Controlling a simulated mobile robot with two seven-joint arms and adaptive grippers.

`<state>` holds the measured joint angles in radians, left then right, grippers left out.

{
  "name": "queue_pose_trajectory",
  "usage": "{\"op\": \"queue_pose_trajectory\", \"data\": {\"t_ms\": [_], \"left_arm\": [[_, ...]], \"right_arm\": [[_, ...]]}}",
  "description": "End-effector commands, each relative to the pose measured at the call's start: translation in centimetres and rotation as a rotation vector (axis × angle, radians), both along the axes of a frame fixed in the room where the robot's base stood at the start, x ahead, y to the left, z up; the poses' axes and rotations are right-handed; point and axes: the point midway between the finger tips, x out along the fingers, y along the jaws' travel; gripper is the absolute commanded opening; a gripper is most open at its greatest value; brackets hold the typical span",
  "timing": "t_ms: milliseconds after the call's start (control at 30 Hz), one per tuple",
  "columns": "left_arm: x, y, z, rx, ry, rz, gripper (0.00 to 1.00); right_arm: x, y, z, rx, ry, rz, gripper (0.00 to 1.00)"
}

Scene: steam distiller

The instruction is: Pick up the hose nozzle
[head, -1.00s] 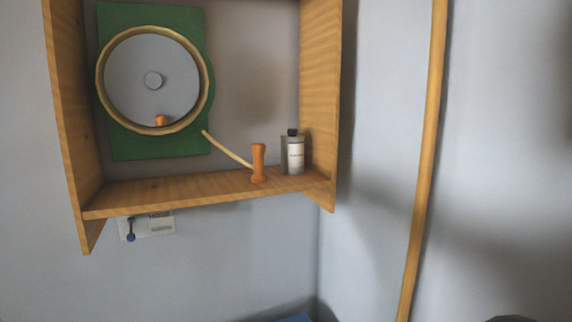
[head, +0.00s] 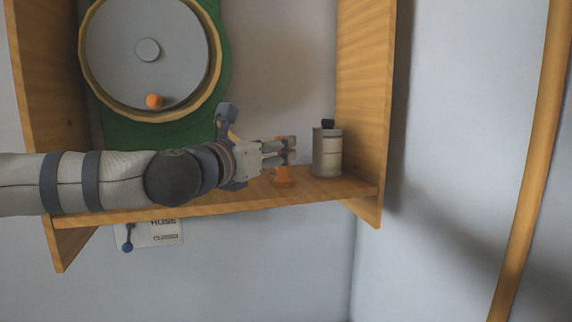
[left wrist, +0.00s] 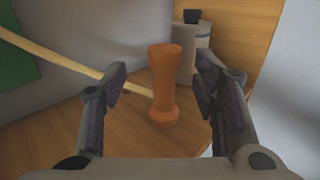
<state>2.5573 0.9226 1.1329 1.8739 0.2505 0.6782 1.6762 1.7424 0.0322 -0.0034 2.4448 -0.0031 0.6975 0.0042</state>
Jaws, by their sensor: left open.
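The orange hose nozzle (left wrist: 164,85) stands upright on the wooden shelf, between and just beyond the open fingers in the left wrist view. In the head view the nozzle (head: 284,181) is partly hidden behind my gripper. My left gripper (head: 288,150) reaches in from the left over the shelf. It is open and holds nothing, and its fingers also show in the left wrist view (left wrist: 165,95). A tan hose (left wrist: 70,64) runs from the upper left to the nozzle area. My right gripper is out of view.
A grey bottle with a black cap (head: 328,152) stands right of the nozzle, close to the shelf's side wall. The wooden shelf (head: 215,204) has a front edge and side walls. A round reel (head: 150,60) on a green board is behind. A hose sign with a blue lever (head: 127,238) is below.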

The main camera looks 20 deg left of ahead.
Motion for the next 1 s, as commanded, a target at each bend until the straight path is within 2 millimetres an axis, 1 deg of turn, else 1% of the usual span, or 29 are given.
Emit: {"op": "queue_pose_trajectory", "data": {"t_ms": [133, 233, 333, 500, 567, 600, 667, 700, 733, 767, 1000], "left_arm": [[2.7, -1.1, 0.5, 0.004, -0.003, -0.001, 0.55], [4.2, -1.3, 0.3, 0.004, -0.001, 0.000, 0.55], [4.8, -1.4, 0.3, 0.003, -0.001, -0.001, 0.55], [4.7, -1.4, 0.2, 0.003, 0.000, -0.002, 0.55], [4.7, -1.4, 0.2, 0.003, 0.000, -0.002, 0.41], [4.7, -1.4, 0.2, 0.003, 0.000, -0.002, 0.32], [4.7, -1.4, 0.2, 0.003, 0.000, -0.002, 0.18], [4.7, -1.4, 0.2, 0.003, 0.000, -0.002, 0.09], [4.7, -1.4, 0.2, 0.003, 0.000, -0.002, 0.03], [4.7, -1.4, 0.2, 0.003, 0.000, -0.002, 0.01], [4.7, -1.4, 0.3, 0.003, -0.001, -0.002, 0.01]], "right_arm": [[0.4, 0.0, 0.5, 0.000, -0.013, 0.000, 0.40], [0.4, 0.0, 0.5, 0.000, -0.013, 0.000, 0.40], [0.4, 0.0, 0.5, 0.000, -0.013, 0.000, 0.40], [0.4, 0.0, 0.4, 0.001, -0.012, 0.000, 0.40], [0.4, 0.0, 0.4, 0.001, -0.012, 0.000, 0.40], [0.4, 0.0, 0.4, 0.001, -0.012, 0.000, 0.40], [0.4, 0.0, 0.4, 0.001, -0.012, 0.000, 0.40], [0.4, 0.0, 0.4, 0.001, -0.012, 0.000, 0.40], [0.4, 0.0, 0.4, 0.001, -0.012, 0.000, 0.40], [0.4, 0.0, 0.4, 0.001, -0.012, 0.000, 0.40], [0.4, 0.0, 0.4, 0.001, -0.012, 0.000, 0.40]]}}
